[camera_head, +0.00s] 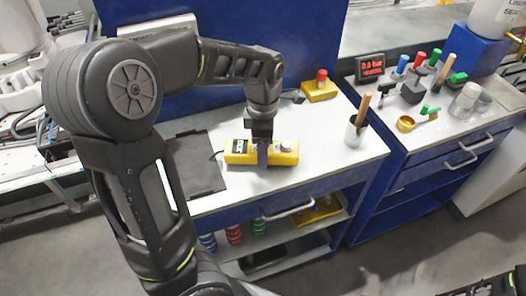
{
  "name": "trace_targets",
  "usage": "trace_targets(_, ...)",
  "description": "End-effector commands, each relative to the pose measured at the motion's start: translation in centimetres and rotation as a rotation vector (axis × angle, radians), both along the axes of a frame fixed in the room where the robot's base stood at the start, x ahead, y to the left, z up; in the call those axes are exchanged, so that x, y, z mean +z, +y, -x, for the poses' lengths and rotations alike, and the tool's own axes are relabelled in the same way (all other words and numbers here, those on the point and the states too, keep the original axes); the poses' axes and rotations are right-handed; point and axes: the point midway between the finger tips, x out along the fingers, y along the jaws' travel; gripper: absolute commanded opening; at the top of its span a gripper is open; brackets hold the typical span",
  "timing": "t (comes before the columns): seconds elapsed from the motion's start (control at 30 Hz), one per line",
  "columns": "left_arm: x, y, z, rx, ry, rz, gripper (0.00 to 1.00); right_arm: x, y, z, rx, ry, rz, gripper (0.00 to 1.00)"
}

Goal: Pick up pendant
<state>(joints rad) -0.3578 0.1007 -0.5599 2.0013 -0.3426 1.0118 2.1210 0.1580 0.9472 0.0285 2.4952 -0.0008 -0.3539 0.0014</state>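The pendant (236,147) is a yellow box with a dark label and a pale knob. It lies on the white top of the blue workbench. My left gripper (262,158) points down at the pendant's middle and covers part of it. Its fingers appear to overlap the box, but their gap is hidden, so I cannot tell whether they grip it. The pendant appears to rest on the bench. A dark part of my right arm shows in the bottom right corner; its gripper cannot be made out.
A dark flat mat (196,165) lies left of the pendant. A yellow box with a red button (320,88) stands behind it. A metal cup (355,133) stands to the right. The right bench holds several tools and a pressure display (370,67). An open shelf is below.

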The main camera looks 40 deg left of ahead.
Motion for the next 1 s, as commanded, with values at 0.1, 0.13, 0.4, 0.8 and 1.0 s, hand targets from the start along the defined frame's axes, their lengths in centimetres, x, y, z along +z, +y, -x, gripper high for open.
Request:
trace_targets(0.1, 2.2, 0.0, -0.2, 0.0, -0.008, 0.001, 0.0, 0.0, 0.0, 0.0, 0.0, 0.0, 0.0, 0.0)
trace_targets(0.13, 2.8, 0.0, -0.2, 0.0, -0.006, 0.001, 0.0, 0.0, 0.0, 0.0, 0.0, 0.0, 0.0, 0.0)
trace_targets(0.4, 7.3, 0.0, -0.1, 0.001, -0.005, -0.001, 0.0, -0.1, 0.0, 0.0, 0.0, 0.0, 0.0, 0.0)
trace_targets(0.8, 8.3, 0.0, -0.1, 0.0, -0.002, -0.001, 0.0, -0.1, 0.0, 0.0, 0.0, -0.001, -0.001, 0.0)
trace_targets(1.0, 8.3, 0.0, -0.1, 0.0, -0.002, 0.0, 0.0, -0.1, 0.0, 0.0, 0.0, -0.001, -0.001, 0.0)
